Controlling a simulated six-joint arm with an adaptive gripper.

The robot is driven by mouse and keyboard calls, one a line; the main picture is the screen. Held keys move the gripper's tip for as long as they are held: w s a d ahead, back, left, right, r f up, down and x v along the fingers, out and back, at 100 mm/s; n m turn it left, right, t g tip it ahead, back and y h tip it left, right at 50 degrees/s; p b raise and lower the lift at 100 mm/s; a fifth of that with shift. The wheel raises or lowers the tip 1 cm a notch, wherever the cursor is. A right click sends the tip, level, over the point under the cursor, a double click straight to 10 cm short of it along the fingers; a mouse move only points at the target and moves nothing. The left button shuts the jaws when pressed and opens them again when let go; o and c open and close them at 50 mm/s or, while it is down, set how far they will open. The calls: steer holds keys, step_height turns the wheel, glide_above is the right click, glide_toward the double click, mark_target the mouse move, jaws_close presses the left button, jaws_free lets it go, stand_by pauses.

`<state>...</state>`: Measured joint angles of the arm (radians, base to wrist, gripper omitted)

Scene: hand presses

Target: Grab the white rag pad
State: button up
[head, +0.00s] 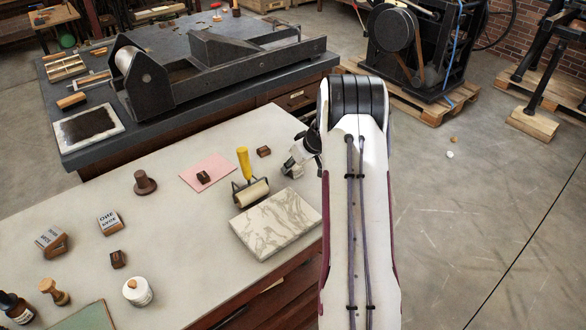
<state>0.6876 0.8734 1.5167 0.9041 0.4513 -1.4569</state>
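A small white rounded object with a tan knob (138,293), which looks like the white rag pad, sits upright on the pale table (185,252) near its front edge. My arm reaches down the right side of the view. My gripper (294,166) is partly hidden behind my arm, above the table's far right corner. It is to the right of and beyond the white pad, well apart from it. Whether its fingers are open or shut does not show.
A yellow-handled roller (250,188) and a marble slab (277,222) stand between my gripper and the pad. A wooden stamp (118,259), a wooden-handled tool (54,291) and a dark bottle (14,307) are near the pad. A brown knob (145,183) stands farther back.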

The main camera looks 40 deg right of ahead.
steer(key=shift+r, duration=5)
